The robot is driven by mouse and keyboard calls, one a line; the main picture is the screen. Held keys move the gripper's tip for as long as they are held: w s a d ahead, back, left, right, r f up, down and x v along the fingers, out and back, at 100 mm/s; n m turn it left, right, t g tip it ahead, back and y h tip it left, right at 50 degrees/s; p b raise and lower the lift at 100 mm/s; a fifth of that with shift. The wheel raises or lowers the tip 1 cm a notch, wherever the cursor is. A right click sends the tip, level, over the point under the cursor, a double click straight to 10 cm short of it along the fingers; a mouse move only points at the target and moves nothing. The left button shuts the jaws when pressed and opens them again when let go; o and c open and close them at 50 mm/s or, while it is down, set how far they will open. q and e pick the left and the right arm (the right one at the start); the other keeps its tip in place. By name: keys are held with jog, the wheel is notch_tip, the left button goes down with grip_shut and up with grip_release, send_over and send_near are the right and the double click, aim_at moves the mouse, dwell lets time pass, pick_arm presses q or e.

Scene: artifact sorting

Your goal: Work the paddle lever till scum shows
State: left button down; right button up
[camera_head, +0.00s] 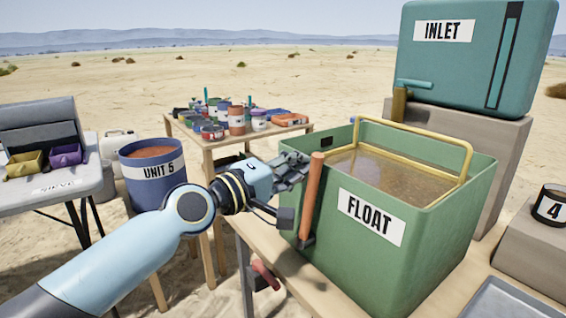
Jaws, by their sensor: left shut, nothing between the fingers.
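The green FLOAT tank (420,255) stands on a wooden table. Brownish, speckled liquid (375,180) lies inside it, under a yellow bar frame (420,140). An upright orange-brown lever handle (312,195) is on the tank's left side, with a dark pivot at its lower end. My left gripper (296,172) is shut and empty, just left of the lever's upper part. I cannot tell whether it touches the lever. My right gripper is not in view.
A teal INLET tank (475,60) stands on a block behind. The blue UNIT 5 bucket (152,180) is at left, by the grey SIEVE table (60,185). A far table (225,146) holds several jars. A can marked 4 (550,206) and grey tray (500,300) are at right.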

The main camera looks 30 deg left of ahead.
aim_at(314, 174)
pick_arm(q)
jog(key=d, duration=0.1)
jog(key=s+d+m+b, duration=0.1)
jog(key=d+m+b, duration=0.1)
jog(key=shift+s+d+f, duration=0.2)
jog(key=shift+d+f, duration=0.05)
jog(key=shift+f, duration=0.1)
jog(key=shift+s+d+m+b, duration=0.2)
jog(key=shift+d+m+b, duration=0.15)
jog(key=shift+d+m, duration=0.2)
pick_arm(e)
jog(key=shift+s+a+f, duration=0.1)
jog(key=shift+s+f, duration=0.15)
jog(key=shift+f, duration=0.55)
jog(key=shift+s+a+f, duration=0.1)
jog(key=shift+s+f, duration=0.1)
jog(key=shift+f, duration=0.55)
pick_arm(q)
jog(key=shift+a+r, duration=0.1)
jog(key=shift+r, duration=0.05)
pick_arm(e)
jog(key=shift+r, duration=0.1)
